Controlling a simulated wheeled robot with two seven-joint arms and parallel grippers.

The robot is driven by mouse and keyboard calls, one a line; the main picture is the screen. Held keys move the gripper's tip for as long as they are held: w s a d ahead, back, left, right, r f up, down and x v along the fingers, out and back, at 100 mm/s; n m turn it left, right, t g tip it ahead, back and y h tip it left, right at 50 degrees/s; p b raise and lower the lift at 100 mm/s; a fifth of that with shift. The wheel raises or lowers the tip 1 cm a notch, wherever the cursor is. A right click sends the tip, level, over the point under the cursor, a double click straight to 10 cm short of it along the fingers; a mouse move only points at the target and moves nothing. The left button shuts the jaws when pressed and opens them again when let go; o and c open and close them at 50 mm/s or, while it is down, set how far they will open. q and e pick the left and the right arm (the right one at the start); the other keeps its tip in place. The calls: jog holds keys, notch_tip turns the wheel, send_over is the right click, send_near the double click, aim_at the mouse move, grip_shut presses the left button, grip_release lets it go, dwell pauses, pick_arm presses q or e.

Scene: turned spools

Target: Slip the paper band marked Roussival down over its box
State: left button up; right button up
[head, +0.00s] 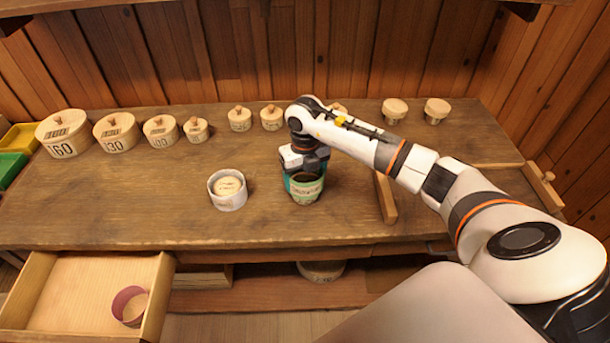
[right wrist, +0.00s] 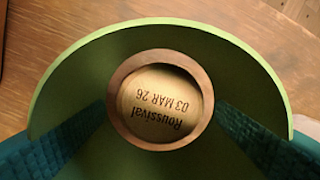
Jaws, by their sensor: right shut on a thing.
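My right gripper (head: 303,174) is shut on a green paper band (head: 308,191) near the middle of the bench. The print on the band is too small to read. In the right wrist view I look down through the band (right wrist: 160,35). In its lower opening shows a pale round box top (right wrist: 162,103), printed "Roussival 03 MAR 26" upside down. The box top is slightly off-centre, with a brown ring around it. I cannot tell how far the band is down around the box; in the head view the box is hidden. My left gripper is out of view.
Left of the band stands a pale box in a white band (head: 227,192). Several knobbed boxes (head: 117,132) line the back. A wooden bar (head: 386,198) lies at the right. The open drawer (head: 75,290) at front left holds a maroon band (head: 122,300). The front bench is clear.

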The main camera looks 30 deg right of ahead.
jog(key=shift+f, duration=0.25)
jog(key=shift+f+b, duration=0.2)
jog(key=shift+b, duration=0.2)
jog(key=shift+f, duration=0.2)
dwell(0.5)
jog(key=o, duration=0.9)
jog(key=shift+r, duration=0.2)
jog(key=shift+r+p, duration=0.35)
jog(key=shift+r, duration=0.15)
jog(key=shift+r, duration=0.1)
